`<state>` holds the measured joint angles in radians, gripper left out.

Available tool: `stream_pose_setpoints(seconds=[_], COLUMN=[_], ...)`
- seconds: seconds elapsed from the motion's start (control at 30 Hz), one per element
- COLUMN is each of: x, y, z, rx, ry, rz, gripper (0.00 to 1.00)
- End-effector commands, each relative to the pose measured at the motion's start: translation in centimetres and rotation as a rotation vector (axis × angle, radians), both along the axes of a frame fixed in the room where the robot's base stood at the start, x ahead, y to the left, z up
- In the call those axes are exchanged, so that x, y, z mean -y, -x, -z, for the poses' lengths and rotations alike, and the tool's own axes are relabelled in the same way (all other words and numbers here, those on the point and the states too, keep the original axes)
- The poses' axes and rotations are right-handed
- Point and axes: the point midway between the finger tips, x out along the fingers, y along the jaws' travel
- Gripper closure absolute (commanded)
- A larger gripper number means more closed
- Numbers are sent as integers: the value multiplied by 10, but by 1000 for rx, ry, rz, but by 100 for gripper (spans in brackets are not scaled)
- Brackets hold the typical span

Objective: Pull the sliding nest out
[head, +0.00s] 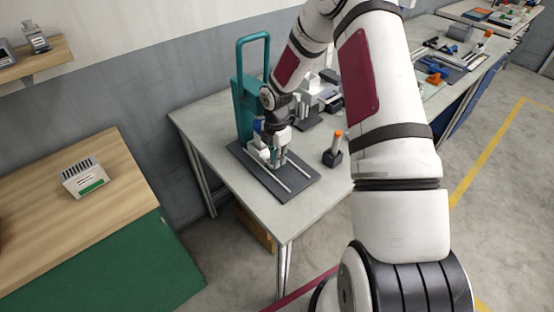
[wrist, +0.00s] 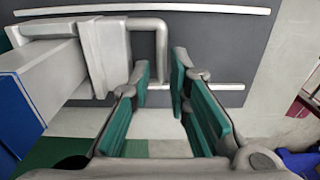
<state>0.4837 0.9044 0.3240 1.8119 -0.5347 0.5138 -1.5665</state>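The sliding nest (wrist: 105,55) shows in the wrist view as a light grey block above a dark base plate (wrist: 220,50) with two pale rails. A grey bar handle (wrist: 162,42) stands out from its right side. My gripper (wrist: 161,72) is open, with green pads on either side of the handle bar in the picture. I see gaps beside the bar and no clear contact. In the head view my gripper (head: 277,158) is low over the base plate, in front of the teal press frame (head: 243,100). It hides most of the nest there.
A dark holder with an orange-tipped item (head: 334,152) stands on the table (head: 225,190) right of the plate. Grey equipment (head: 326,92) is behind it. The near part of the plate and its rails (head: 288,182) are clear. A blue-ended beam (wrist: 35,85) is left of the handle.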

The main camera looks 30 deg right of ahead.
Motion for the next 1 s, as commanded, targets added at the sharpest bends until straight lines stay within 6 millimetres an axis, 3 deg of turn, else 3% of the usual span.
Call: stream_pose_setpoints(seconds=[0.43, 0.53, 1.0], x=[0, 0, 2], y=[0, 0, -5], z=[11, 11, 12], rx=[1, 1, 1], ry=[0, 0, 0], rz=[0, 0, 1], gripper=[83, 100, 100])
